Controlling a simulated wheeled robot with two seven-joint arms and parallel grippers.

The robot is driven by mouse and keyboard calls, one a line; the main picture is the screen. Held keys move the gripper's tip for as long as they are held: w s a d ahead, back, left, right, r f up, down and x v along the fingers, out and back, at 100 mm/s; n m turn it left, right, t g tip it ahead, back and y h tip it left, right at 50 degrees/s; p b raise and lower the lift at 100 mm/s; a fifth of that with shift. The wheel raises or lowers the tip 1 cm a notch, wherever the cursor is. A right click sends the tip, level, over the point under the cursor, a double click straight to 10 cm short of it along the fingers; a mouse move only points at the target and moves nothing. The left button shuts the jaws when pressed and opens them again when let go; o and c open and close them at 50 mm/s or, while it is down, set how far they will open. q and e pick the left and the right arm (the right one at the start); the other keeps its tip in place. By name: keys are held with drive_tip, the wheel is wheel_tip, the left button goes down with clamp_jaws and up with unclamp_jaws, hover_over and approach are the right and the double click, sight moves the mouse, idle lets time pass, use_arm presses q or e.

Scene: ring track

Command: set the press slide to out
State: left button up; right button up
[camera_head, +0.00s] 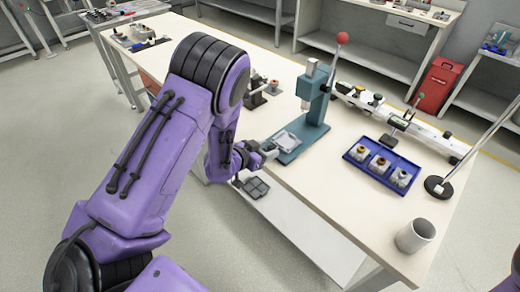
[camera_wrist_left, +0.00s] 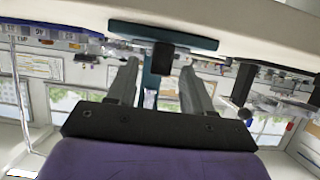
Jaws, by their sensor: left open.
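The teal press (camera_head: 314,95) with a red ball on its lever stands upright near the table's front edge. Its pale slide plate (camera_head: 286,140) lies on the teal base, toward the front end. My left gripper (camera_head: 268,149) is at the front end of the slide, low at the table edge. In the left wrist view its two fingers (camera_wrist_left: 160,82) are apart, with a dark block (camera_wrist_left: 163,58) at the press base (camera_wrist_left: 165,34) between or just beyond the tips. I cannot tell whether they touch it. My right gripper is not in view.
A blue tray (camera_head: 383,166) with several small parts sits right of the press. A grey cup (camera_head: 415,236) stands at the near right, and a black-based stand (camera_head: 438,187) behind it. A long white rail (camera_head: 400,122) runs behind. The table (camera_head: 335,200) is bare before the tray.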

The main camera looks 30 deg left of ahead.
use_arm(q)
drive_tip(key=b+v, duration=0.1)
drive_tip(key=v, duration=0.9)
drive_tip(key=shift+s+a+f, duration=0.1)
drive_tip(key=shift+a+f, duration=0.05)
drive_tip(key=s+a+f+n+g+y, duration=0.25)
drive_tip(key=s+f+n+y, duration=0.4)
drive_tip(key=f, duration=0.45)
drive_tip(key=s+d+f+n+g, duration=0.1)
drive_tip(key=s+d+f+g, duration=0.1)
drive_tip(key=s+f, duration=0.4)
drive_tip(key=s+d+f+n+g, duration=0.2)
drive_tip(key=s+f+g, duration=0.3)
drive_tip(key=s, duration=0.7)
drive_tip(key=shift+d+f, duration=0.2)
drive_tip(key=shift+f, duration=0.5)
